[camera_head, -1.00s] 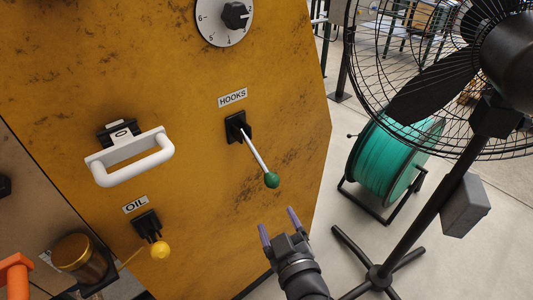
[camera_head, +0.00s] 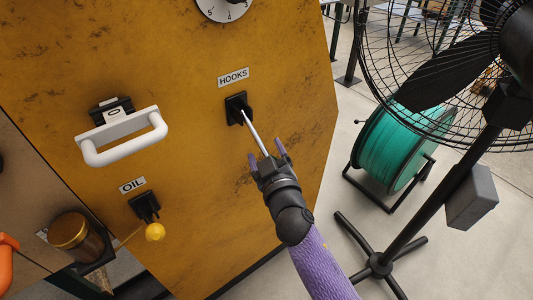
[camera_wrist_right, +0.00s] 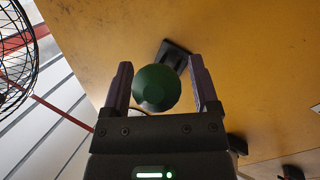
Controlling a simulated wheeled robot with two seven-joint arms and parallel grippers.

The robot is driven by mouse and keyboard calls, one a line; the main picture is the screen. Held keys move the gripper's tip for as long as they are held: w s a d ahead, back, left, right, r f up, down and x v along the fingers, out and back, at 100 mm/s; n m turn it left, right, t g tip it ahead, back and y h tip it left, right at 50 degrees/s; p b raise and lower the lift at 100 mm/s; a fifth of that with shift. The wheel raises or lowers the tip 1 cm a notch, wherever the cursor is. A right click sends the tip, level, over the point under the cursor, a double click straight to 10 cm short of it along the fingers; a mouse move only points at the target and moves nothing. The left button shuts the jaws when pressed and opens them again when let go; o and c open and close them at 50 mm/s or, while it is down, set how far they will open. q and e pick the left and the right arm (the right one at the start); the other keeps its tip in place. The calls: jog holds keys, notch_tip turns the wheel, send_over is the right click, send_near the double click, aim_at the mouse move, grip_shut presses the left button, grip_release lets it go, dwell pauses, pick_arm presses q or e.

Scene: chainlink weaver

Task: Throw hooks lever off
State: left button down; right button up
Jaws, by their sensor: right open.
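The hooks lever (camera_head: 255,133) sticks out from a black mount under the HOOKS label (camera_head: 233,77) on the yellow panel. Its shaft points down and right, and its knob is hidden by my right gripper in the head view. In the right wrist view the green knob (camera_wrist_right: 156,89) sits between the two purple fingers, with gaps showing at both sides. My right gripper (camera_head: 266,157) is open around the knob; it also shows in the right wrist view (camera_wrist_right: 160,85). My left gripper is not in view.
A white handle (camera_head: 123,139) and a yellow-knobbed OIL lever (camera_head: 154,232) are left on the panel (camera_head: 205,170). A black fan (camera_head: 440,180) and a green reel (camera_head: 393,152) stand on the floor at right.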

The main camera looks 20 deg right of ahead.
grip_shut()
dwell(1.3)
